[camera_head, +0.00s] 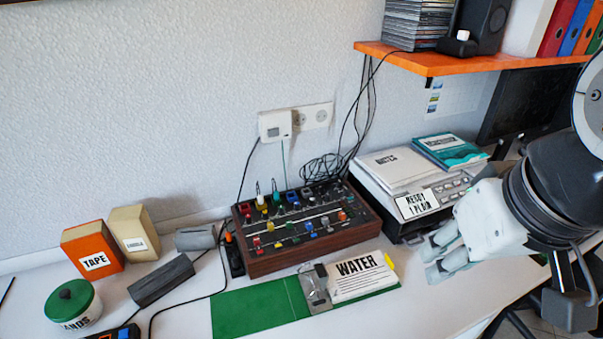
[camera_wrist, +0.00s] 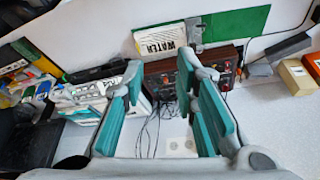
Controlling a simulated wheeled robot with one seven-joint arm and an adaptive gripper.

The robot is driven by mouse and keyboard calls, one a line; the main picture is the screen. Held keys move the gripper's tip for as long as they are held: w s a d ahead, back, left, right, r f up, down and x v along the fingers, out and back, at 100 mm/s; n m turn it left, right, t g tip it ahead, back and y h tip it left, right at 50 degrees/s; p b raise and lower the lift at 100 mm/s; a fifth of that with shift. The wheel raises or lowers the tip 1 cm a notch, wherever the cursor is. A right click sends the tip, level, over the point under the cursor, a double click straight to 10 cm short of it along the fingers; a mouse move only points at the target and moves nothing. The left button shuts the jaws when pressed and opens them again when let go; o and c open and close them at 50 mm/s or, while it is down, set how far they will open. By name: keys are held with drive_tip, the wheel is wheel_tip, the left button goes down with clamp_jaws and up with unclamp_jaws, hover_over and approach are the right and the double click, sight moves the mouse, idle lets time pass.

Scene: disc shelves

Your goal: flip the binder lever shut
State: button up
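A green binder (camera_head: 248,311) lies open on the white desk, its bare cover to the left. Its metal lever mechanism (camera_head: 316,287) stands beside a stack of paper marked WATER (camera_head: 360,278); whether the lever is up or down is too small to tell. In the wrist view the binder (camera_wrist: 238,24) is at the top, with the mechanism (camera_wrist: 194,31) near the right fingertip in the picture. My gripper (camera_head: 443,256) is right of the binder, above the desk and apart from it. Its teal-padded fingers (camera_wrist: 160,72) are spread with nothing between them.
A wooden-sided mixer panel (camera_head: 308,227) with knobs stands right behind the binder. A printer-like machine (camera_head: 415,205) bearing papers and a teal book (camera_head: 448,152) is behind my gripper. An orange shelf (camera_head: 440,64) overhangs there. Boxes and a jar (camera_head: 73,303) stand left. Front desk is clear.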

drive_tip(key=shift+w, duration=0.1)
drive_tip(key=c, duration=0.4)
drive_tip(key=shift+w+a+f, duration=0.1)
drive_tip(key=shift+w+f, duration=0.05)
drive_tip(key=shift+w, duration=0.1)
clamp_jaws()
drive_tip(key=w+a+f+n+g+b, duration=0.1)
drive_tip(key=w+a+f+g+b, duration=0.2)
drive_tip(key=w+a+f, duration=0.3)
drive_tip(key=w+a+f+n+g+b, duration=0.1)
drive_tip(key=w+a+f+g+b, duration=0.3)
drive_tip(key=w+f, duration=1)
drive_tip(key=shift+a+f+n+h, duration=0.3)
drive_tip(key=shift+a+f, duration=0.45)
drive_tip(key=shift+a, duration=0.75)
